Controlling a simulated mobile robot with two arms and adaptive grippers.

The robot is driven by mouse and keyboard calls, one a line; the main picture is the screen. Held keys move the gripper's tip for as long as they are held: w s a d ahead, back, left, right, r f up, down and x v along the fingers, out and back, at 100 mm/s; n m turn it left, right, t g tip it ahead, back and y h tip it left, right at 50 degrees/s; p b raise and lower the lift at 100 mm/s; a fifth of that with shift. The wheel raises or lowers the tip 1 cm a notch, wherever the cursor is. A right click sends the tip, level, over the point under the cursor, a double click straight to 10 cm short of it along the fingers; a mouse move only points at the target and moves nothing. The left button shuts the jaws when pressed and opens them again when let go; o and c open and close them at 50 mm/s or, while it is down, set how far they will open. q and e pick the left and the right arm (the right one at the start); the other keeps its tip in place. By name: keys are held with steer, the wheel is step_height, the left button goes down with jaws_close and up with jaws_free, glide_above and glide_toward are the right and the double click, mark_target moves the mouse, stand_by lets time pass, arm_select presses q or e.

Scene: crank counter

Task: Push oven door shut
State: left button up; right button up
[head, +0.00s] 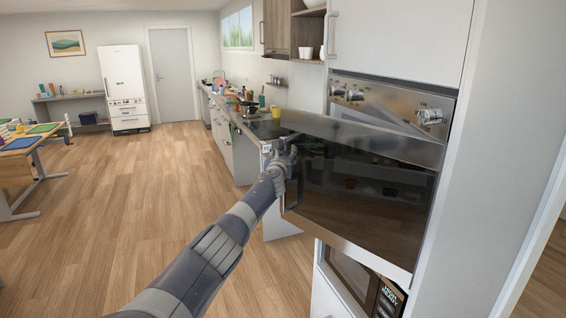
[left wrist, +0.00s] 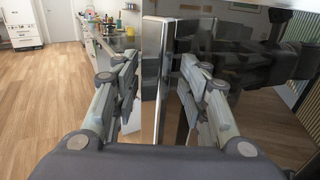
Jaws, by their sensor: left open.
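The oven door (head: 360,190) is a dark glossy glass panel with a metal top strip, standing ajar from the tall cabinet in the head view. My left gripper (head: 284,158) is at the door's free left edge. In the left wrist view the door's metal edge (left wrist: 153,85) stands upright between the open fingers of my left gripper (left wrist: 160,68), one finger to each side. I cannot tell whether either finger touches it. The oven's inside is mostly hidden behind the door. My right gripper is not in view.
The oven's control panel (head: 392,104) with metal knobs is above the door, and a microwave (head: 362,283) is below. A counter (head: 222,104) with several items runs behind at the left. The wood floor (head: 130,215) to the left is clear. A table (head: 22,150) is far left.

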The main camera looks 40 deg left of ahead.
arm_select(q)
steer(key=shift+s, duration=0.2)
steer(key=shift+s+d+r, duration=0.1)
steer(key=shift+s+d, duration=0.1)
steer(key=shift+s, duration=0.2)
steer(key=v, duration=1)
steer(key=shift+d, duration=0.5)
stand_by(0.4)
stand_by(0.5)
